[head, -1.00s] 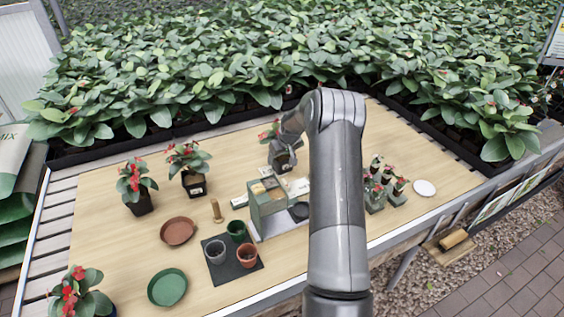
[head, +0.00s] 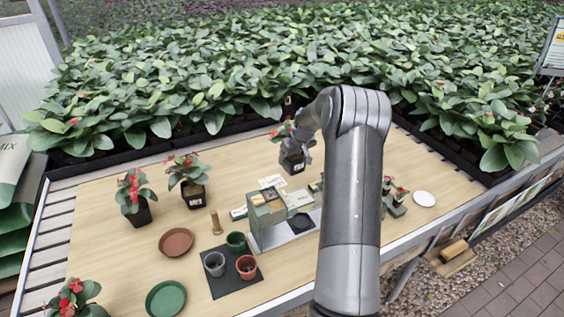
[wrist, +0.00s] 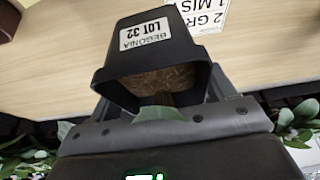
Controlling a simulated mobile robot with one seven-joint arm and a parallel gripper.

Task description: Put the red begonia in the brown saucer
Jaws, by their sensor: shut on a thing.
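My gripper (head: 301,148) is at the back of the table, shut on a black square pot (head: 293,164) with a red-flowered begonia (head: 281,131). In the wrist view this pot (wrist: 150,48) is tilted between the fingers, with its label reading "BEGONIA LOT 32" and brown soil showing. I cannot tell for sure whether its base touches the table. The brown saucer (head: 176,242) lies empty on the left half of the table, forward and left of my gripper. Two more red-flowered plants in black pots stand at the left (head: 138,212) and (head: 194,194).
A green saucer (head: 166,299) lies in front of the brown one. Small pots stand on a dark mat (head: 228,283). A wooden peg (head: 215,222) and a box stand (head: 267,218) lie between gripper and saucer. Small plants (head: 394,200) and a white saucer (head: 424,198) are right.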

